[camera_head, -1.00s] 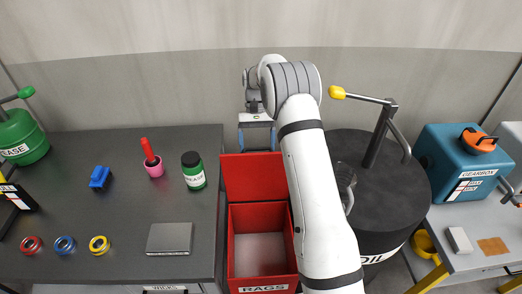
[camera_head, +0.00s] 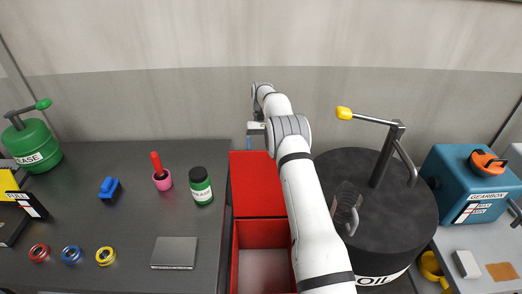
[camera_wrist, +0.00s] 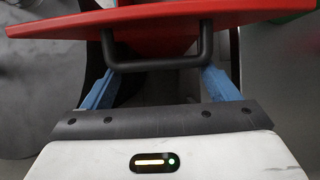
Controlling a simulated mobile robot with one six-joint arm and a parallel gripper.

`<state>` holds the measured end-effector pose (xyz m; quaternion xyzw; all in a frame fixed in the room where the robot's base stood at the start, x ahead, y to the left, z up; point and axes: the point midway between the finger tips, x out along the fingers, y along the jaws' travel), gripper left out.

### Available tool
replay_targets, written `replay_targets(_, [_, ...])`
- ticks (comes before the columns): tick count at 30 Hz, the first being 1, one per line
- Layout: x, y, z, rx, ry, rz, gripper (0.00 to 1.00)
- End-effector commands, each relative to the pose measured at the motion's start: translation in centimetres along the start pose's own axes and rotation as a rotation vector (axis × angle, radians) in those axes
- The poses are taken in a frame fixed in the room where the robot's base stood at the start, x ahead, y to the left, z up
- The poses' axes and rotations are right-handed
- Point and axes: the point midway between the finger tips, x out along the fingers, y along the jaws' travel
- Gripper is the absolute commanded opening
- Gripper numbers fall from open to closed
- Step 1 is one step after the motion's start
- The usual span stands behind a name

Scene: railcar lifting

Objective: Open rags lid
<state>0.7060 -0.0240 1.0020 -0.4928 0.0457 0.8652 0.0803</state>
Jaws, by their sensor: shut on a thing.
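The red rags box (camera_head: 235,262) stands open beside the dark table, its grey inside showing. Its red lid (camera_head: 257,185) is swung up and back at the rear of the box. In the wrist view, the lid (camera_wrist: 215,17) spans the top, with its black handle (camera_wrist: 155,68) between my blue fingers. My gripper (camera_wrist: 155,82) is shut on this handle. In the head view, my gripper (camera_head: 249,141) is at the lid's far top edge, and its fingertips and the handle are hidden there. My arm covers the box's right side.
A black oil drum (camera_head: 400,220) with a yellow-tipped lever (camera_head: 345,113) stands close right of my arm. A teal gearbox (camera_head: 470,185) is far right.

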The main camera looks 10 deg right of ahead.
Motion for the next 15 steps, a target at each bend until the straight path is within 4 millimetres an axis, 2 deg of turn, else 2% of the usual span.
replay_targets(12, [0.26, 0.1, -0.22, 0.003, -0.002, -0.004, 0.41])
replay_targets(13, [0.25, 0.1, -0.21, 0.003, -0.002, -0.004, 0.84])
replay_targets(15, [0.23, 0.13, -0.2, 0.003, -0.002, -0.004, 0.9])
